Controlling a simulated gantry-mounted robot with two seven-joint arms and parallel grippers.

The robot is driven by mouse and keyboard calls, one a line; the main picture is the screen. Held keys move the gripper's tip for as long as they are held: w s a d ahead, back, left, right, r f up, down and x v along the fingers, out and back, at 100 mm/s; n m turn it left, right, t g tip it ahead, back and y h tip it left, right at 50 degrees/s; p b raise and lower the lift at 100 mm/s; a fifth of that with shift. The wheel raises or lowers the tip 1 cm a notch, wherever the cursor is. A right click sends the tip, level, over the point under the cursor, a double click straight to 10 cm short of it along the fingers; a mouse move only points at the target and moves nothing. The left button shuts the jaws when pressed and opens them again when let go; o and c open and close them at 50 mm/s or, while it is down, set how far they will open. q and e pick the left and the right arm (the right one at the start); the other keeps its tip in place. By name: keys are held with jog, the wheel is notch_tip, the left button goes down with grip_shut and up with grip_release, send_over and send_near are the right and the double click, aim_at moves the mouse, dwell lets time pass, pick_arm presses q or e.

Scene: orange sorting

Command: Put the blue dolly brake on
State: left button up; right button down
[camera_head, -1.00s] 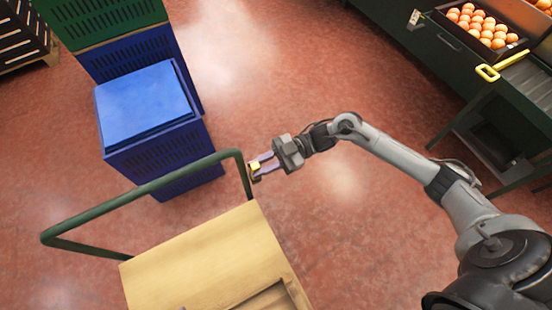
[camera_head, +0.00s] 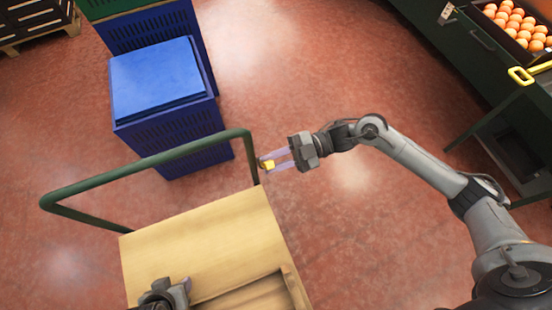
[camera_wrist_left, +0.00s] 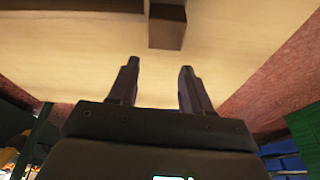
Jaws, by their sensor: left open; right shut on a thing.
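A flat trolley with a pale wooden deck (camera_head: 215,235) and a dark green tube handle (camera_head: 150,165) stands in the lower left of the head view. My right gripper (camera_head: 267,163) is just right of the handle's right-hand post. It is shut on a small yellow piece (camera_head: 269,164); whether that is a brake lever I cannot tell. My left gripper (camera_head: 187,283) is over the deck at the bottom edge. In the left wrist view its fingers (camera_wrist_left: 158,82) are open and empty, facing the pale wood. I cannot make out a blue dolly brake.
Blue crates (camera_head: 165,135) stand behind the handle, with a green crate farther back. A dark pallet stack (camera_head: 35,20) is at top left. Red floor between is clear.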

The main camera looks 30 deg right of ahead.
jog(key=shift+f, duration=0.1)
pick_arm(q)
jog(key=shift+s, duration=0.1)
pick_arm(e)
jog(key=c, duration=1)
grip_release()
jog(key=shift+s, duration=0.1)
jog(key=shift+d, duration=0.1)
pick_arm(q)
jog(key=shift+r, duration=0.15)
jog(key=shift+r+p, duration=0.4)
jog(key=shift+p, duration=0.15)
pick_arm(e)
jog(key=d, duration=1)
jog(key=shift+s+d, duration=0.3)
jog(key=shift+d, duration=0.05)
